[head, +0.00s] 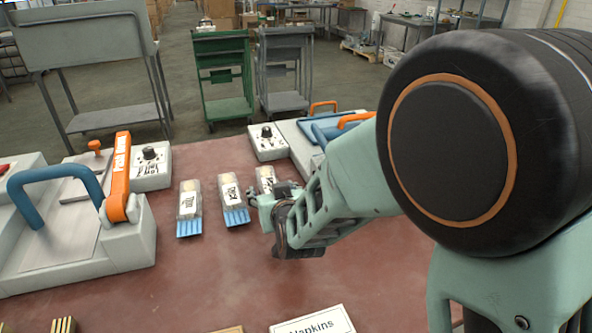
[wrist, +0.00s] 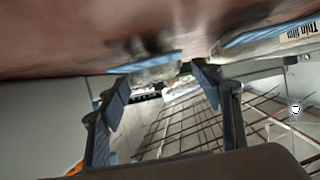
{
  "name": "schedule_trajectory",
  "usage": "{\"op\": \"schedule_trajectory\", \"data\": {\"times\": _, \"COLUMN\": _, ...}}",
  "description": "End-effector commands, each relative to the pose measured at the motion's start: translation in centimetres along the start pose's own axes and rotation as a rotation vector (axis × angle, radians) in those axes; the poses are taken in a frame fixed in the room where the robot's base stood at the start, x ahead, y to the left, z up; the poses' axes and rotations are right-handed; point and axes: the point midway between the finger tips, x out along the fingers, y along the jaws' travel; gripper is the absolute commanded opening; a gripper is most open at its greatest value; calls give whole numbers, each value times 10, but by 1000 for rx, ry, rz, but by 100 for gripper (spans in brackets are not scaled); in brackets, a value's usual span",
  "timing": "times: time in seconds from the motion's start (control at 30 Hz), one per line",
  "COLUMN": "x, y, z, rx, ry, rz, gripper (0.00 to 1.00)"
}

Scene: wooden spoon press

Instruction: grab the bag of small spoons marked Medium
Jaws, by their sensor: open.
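Three small clear bags with white labels and blue ends lie in a row on the reddish table: a left bag (head: 190,207), a middle bag (head: 233,198) and a right bag (head: 266,176). Their labels are too small to read surely in the head view; the right bag is partly hidden behind my gripper (head: 262,197). In the wrist view my gripper (wrist: 160,84) is open and empty. A blue-ended bag (wrist: 158,68) shows beyond and between the fingers. Another bag (wrist: 265,42), at the right there, has a label that seems to read "Thin film". I cannot tell which bag is marked Medium.
A press with an orange lever (head: 119,175) and blue handle stands at the left. A second machine (head: 310,135) and a control box (head: 267,141) stand behind the bags. A Napkins sign (head: 315,322) is at the front edge. The table's middle front is clear.

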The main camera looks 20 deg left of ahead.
Motion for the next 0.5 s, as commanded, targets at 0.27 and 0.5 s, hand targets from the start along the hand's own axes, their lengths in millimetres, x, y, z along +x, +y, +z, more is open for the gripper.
{"op": "schedule_trajectory", "data": {"times": 0.27, "x": 20, "y": 0, "z": 0, "rx": -1, "ry": -1, "rz": 0, "gripper": 59}}
{"op": "schedule_trajectory", "data": {"times": 0.5, "x": 20, "y": 0, "z": 0, "rx": 0, "ry": 0, "rz": 0, "gripper": 51}}
